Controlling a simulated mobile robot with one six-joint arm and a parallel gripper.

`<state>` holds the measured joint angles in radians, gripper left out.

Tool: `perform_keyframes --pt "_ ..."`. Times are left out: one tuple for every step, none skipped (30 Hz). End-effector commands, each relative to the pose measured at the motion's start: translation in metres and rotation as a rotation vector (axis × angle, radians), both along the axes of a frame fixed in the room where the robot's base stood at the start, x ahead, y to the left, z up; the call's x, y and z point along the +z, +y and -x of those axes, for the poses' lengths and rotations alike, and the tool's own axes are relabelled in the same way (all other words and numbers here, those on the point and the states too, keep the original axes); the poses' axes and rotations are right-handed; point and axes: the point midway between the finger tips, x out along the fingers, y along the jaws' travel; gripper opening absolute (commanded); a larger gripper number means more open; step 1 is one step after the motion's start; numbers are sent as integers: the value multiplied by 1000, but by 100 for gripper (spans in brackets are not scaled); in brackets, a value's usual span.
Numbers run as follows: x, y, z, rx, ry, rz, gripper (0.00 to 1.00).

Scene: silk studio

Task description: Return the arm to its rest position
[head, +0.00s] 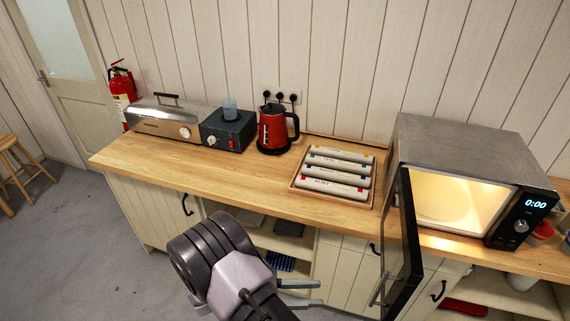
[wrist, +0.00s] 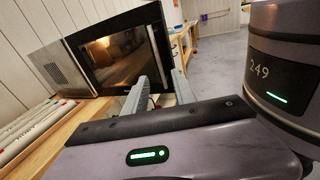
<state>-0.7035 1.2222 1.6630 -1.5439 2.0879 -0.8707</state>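My gripper (head: 304,293) is in front of the counter, left of the microwave's swung-out door. Its two fingers are apart with nothing between them; they also show in the wrist view (wrist: 160,90). My arm is bent in front of the open lower shelves. The microwave (head: 465,150) stands on the right of the counter with its door (head: 405,250) open towards me and its inside lit and empty-looking. In the wrist view the microwave door (wrist: 125,50) lies beyond the fingers.
The wooden counter (head: 170,165) carries a steel steamer (head: 160,119), a dark heater unit (head: 228,132), a red kettle (head: 273,127) and a tray of rolls (head: 298,186). A red extinguisher (head: 121,90) and a stool (head: 18,155) are at left. Grey floor (head: 80,240) is clear at left.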

Motion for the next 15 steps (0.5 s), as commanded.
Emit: perform_keyframes --pt "3 -5 -1 -55 -43 -63 32" --pt "8 -8 0 -104 -79 -116 32" --pt "16 -15 4 -180 -138 -200 32" --pt "21 -20 9 -244 -191 -268 32" --pt "27 -25 14 -307 -246 -339 32" --pt "33 -30 23 -396 -329 -434 32" --pt "37 -33 31 -462 -395 -504 32" --pt "40 -36 39 -529 -465 -577 32" --pt "44 -37 50 -620 -565 -673 32" --pt "46 -37 58 -690 -645 -746 32" --pt "47 -36 65 -759 -730 -819 32" --pt "49 -34 75 -850 -844 -914 32" --pt "50 -32 81 -918 -935 -984 32" --pt "50 -29 87 -984 -1023 -1051 32" --pt "51 -25 93 -1067 -1142 -1138 32"
